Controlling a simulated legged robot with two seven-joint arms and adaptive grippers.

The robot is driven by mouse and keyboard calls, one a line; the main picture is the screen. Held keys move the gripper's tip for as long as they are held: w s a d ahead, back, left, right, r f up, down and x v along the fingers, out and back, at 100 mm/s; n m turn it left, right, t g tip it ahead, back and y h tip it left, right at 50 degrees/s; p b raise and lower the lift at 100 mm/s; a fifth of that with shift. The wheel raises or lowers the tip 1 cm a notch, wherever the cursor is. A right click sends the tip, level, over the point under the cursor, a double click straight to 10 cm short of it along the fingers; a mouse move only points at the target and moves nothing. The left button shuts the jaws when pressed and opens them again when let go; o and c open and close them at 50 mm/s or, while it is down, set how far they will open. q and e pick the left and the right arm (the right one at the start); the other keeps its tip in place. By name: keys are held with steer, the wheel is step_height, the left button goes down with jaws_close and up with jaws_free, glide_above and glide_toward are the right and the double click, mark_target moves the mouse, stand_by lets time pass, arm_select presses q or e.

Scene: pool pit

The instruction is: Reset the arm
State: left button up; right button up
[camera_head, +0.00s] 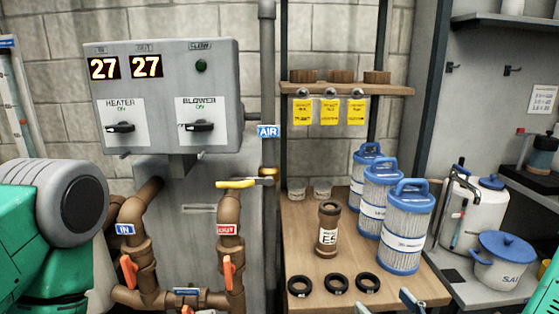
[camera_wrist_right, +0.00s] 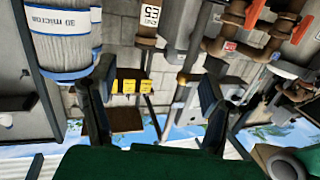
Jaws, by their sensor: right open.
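My right gripper (camera_head: 387,303) shows only by its fingertips at the bottom edge of the head view, in front of the wooden bench. In the right wrist view my right gripper (camera_wrist_right: 155,80) has its two dark fingers spread wide, with nothing between them. My green left arm (camera_head: 40,240) with its grey joint is at the left edge of the head view; its gripper is out of the picture. The wrist picture is upside down, with the filter cartridge (camera_wrist_right: 62,40) close by the left-hand finger.
The wooden bench (camera_head: 300,235) holds a brown labelled cylinder (camera_head: 328,230), several black rings (camera_head: 336,283) and blue-capped filters (camera_head: 405,230). A grey control box (camera_head: 160,95) and brown pipes (camera_head: 142,255) stand left. A white pot (camera_head: 497,270) sits right.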

steer(key=s+f+g, duration=0.4)
steer(key=f, duration=0.4)
steer(key=s+f+g, duration=0.3)
steer(key=s+f, duration=0.2)
steer(key=f, duration=0.3)
steer(key=s+d+f+m+g+h, duration=0.1)
steer(key=s+d+f+g+h, duration=0.1)
steer(key=s+d+f+g, duration=0.2)
steer(key=s+d+f+m+g+h, duration=0.1)
steer(key=s+d+f+g+h, duration=0.2)
steer(key=s, duration=0.8)
step_height(320, 180, down, 2)
steer(key=d+g, duration=0.1)
steer(key=d, duration=0.1)
steer(key=shift+d+m, duration=0.3)
steer(key=shift+w+f, duration=0.15)
steer(key=shift+w, duration=0.05)
